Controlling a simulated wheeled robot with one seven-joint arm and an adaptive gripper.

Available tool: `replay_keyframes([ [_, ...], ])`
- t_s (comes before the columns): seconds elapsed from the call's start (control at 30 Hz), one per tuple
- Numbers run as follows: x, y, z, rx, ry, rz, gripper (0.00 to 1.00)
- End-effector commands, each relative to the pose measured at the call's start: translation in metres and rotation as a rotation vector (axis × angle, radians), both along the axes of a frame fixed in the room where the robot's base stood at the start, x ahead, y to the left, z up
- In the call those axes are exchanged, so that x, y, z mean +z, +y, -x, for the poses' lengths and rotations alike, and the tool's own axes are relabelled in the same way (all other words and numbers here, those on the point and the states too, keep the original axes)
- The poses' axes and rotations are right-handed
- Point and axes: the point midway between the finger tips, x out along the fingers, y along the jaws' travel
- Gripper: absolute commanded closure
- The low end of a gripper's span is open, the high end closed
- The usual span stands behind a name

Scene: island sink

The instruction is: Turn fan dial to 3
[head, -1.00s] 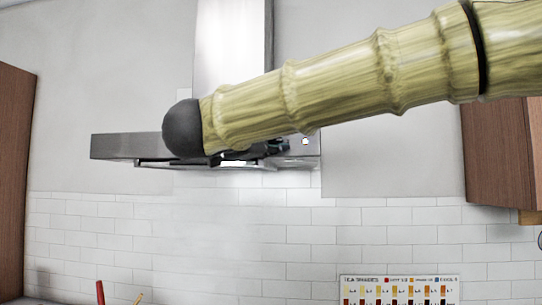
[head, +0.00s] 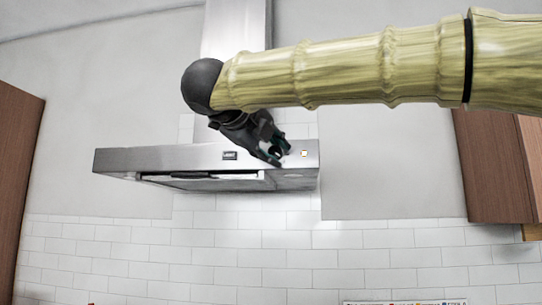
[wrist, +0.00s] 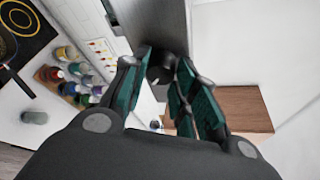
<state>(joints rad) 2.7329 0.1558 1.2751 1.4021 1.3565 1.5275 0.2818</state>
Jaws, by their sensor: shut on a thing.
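The range hood (head: 150,157) is a stainless steel canopy on the far wall in the head view. My gripper (head: 282,153) is at its front face, near the right end, below my bamboo-patterned arm. In the wrist view my gripper (wrist: 160,62) has its dark green fingers on either side of a dark round fan dial (wrist: 159,74), shut on it. The dial sits on the grey metal hood front (wrist: 146,22). In the head view the dial is hidden by the gripper, and its setting cannot be read.
A small lit square (head: 304,153) is right of the gripper on the hood front, and a dark label (head: 229,155) is left of it. Wooden cabinets (head: 492,170) flank the hood. Colourful jars (wrist: 67,54) and a cooktop (wrist: 22,30) lie far below.

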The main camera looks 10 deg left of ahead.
Motion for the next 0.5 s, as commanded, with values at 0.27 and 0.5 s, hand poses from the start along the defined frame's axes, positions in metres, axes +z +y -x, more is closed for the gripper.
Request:
replay_keyframes([
  [0.27,-0.0019,-0.0003,-0.0005,-0.001,0.003,-0.059,0.95],
  [0.5,-0.0017,-0.0002,-0.0005,-0.001,0.004,-0.066,0.95],
])
